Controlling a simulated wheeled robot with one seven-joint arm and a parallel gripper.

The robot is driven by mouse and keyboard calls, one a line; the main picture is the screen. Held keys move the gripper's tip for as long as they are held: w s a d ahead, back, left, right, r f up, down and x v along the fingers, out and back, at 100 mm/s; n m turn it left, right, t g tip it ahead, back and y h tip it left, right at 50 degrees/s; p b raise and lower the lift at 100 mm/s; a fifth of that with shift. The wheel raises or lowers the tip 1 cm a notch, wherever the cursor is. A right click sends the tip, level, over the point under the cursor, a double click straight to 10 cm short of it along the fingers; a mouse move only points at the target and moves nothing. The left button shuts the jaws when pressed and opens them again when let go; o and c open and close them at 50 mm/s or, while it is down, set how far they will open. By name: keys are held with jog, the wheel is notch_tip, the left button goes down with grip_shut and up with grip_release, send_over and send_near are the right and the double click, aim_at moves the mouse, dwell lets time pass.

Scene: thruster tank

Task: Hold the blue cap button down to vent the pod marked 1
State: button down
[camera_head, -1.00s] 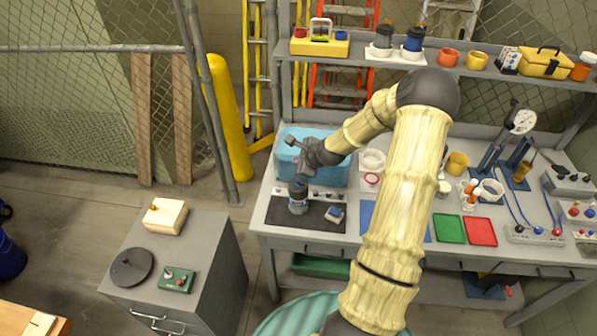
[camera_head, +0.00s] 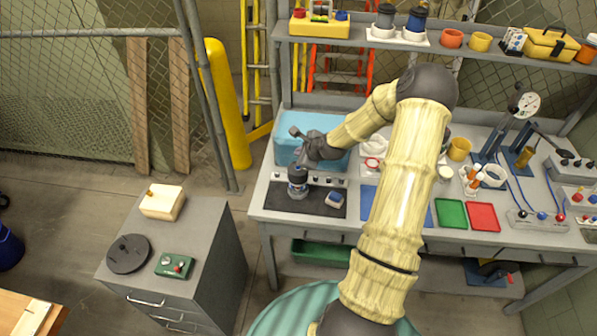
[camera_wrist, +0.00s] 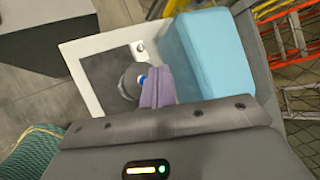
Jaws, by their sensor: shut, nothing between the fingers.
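A grey pod with a dark blue top (camera_head: 297,188) stands upright on the black mat (camera_head: 270,200) at the bench's left end. Its marking cannot be read. My gripper (camera_head: 298,167) is shut, with its fingertips right at the pod's top. In the wrist view, the shut purple-grey fingers (camera_wrist: 155,87) overlap the pod (camera_wrist: 129,84). A sliver of the blue cap (camera_wrist: 143,76) shows beside them. The fingers hide the rest, so I cannot tell whether they touch or press it. Two other dark-topped pods (camera_head: 386,16) (camera_head: 416,24) stand on the upper shelf.
A light blue box (camera_head: 284,150) stands just behind the mat, close to my gripper. Green (camera_head: 451,213) and red (camera_head: 484,216) trays lie further right. A grey cabinet (camera_head: 205,235) stands front left.

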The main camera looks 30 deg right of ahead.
aim_at(298, 169)
jog(key=shift+w+f+b, duration=0.15)
jog(key=shift+f+b, duration=0.8)
jog(key=shift+f, duration=0.95)
jog(key=shift+w, duration=0.1)
jog(key=shift+a, duration=0.25)
jog(key=shift+s+d, duration=0.2)
jog(key=shift+d, duration=0.25)
jog(key=shift+w+a, duration=0.1)
jog(key=shift+a, duration=0.15)
jog(key=shift+f, duration=0.35)
